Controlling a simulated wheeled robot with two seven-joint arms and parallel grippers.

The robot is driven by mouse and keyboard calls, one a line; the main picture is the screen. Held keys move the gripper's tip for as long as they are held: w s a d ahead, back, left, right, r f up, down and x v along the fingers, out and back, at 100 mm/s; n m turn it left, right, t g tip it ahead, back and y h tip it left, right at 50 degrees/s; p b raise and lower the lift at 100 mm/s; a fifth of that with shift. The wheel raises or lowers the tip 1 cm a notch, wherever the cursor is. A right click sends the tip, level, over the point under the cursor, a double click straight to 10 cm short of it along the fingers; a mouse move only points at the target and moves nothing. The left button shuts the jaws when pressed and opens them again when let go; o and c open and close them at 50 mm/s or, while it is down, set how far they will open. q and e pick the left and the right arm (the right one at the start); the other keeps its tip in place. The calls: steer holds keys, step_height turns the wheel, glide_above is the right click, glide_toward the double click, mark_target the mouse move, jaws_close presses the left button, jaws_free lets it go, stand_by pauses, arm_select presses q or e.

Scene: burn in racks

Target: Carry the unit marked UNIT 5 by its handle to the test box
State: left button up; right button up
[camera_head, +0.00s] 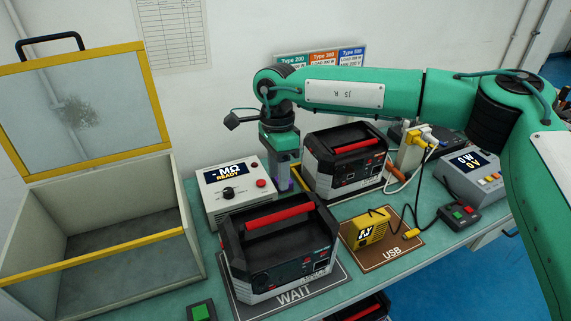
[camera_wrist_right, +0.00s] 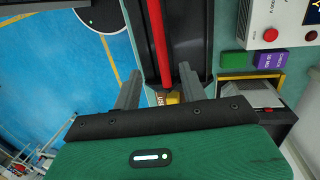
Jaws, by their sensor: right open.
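A black and grey unit (camera_head: 280,258) with a red handle (camera_head: 279,217) stands on the dark WAIT mat (camera_head: 290,298). Its front label is too small to read. The test box (camera_head: 90,270) at the left has its yellow-framed lid (camera_head: 85,105) raised, and it looks empty. My right gripper (camera_head: 281,180) points down behind the front unit in the head view. In the right wrist view the gripper (camera_wrist_right: 158,82) is open, with the red handle (camera_wrist_right: 161,42) lined up between its fingers; contact cannot be told. My left gripper is not in view.
A second unit (camera_head: 345,160) stands behind, right of my gripper. A meter (camera_head: 236,190) reading READY is beside the box. A yellow device (camera_head: 369,229) lies on the USB mat (camera_head: 385,258), with cables (camera_head: 420,190) nearby. A green button (camera_head: 201,311) is at the front edge.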

mark_target(289, 210)
steer(key=shift+h, duration=0.3)
steer(key=f+p, duration=0.1)
steer(key=f, duration=0.3)
steer(key=d+f+p, duration=0.1)
steer(key=f+p, duration=0.1)
steer(key=f, duration=0.2)
steer(key=s+d+f+p, duration=0.1)
steer(key=f+p, duration=0.1)
steer(key=f, duration=0.2)
steer(key=shift+d+f, duration=0.25)
steer(key=shift+f, duration=0.05)
steer(key=c, duration=0.9)
steer(key=o, duration=0.4)
steer(key=shift+c, duration=1.5)
